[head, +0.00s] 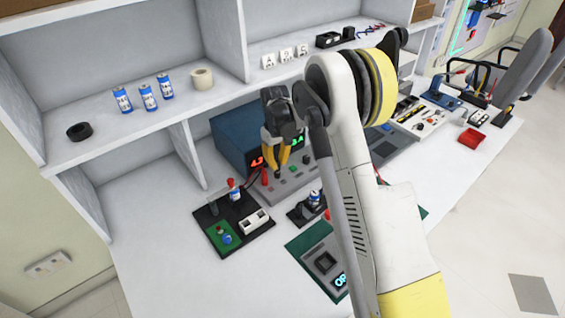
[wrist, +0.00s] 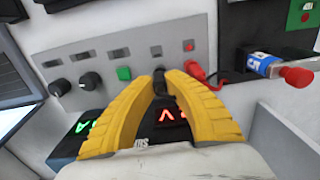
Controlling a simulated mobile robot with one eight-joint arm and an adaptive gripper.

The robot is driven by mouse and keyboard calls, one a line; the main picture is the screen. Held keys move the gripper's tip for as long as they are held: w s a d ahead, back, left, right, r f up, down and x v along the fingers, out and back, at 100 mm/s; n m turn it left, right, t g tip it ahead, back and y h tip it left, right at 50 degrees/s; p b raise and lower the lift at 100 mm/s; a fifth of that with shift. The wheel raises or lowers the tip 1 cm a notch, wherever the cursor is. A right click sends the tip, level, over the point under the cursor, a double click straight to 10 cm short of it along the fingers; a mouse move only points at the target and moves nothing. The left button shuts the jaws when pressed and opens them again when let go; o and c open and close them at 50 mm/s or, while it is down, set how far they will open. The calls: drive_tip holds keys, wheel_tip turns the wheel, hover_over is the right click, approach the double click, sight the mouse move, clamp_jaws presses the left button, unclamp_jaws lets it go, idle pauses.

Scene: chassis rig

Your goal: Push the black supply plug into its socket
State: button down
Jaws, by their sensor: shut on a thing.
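My gripper (head: 279,172) points down over the front panel of the blue power supply (head: 232,135). In the wrist view its yellow fingers (wrist: 159,76) are shut on the black supply plug (wrist: 158,88), a small dark piece mostly hidden between them. The plug is at the grey panel (wrist: 135,68), left of the red plug (wrist: 192,74) with its red lead. The fingers cover the socket, so I cannot tell how far in the plug sits.
The panel also has a green button (wrist: 124,73) and black knobs (wrist: 91,81). A black tray (head: 235,228) with a blue cell stands at the front left. A green board (head: 312,250) lies in front. A shelf (head: 120,130) rises behind on the left.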

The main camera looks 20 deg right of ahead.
drive_tip(key=shift+f, duration=0.5)
drive_tip(key=shift+r, duration=0.2)
drive_tip(key=shift+w+a, duration=0.1)
drive_tip(key=shift+w, duration=0.15)
drive_tip(key=shift+s+f+b, duration=0.1)
drive_tip(key=shift+b, duration=0.2)
idle(1.4)
drive_tip(key=shift+s+f+b, duration=0.15)
drive_tip(key=shift+f+b, duration=0.15)
drive_tip(key=shift+f, duration=0.15)
drive_tip(key=c, duration=1.4)
unclamp_jaws()
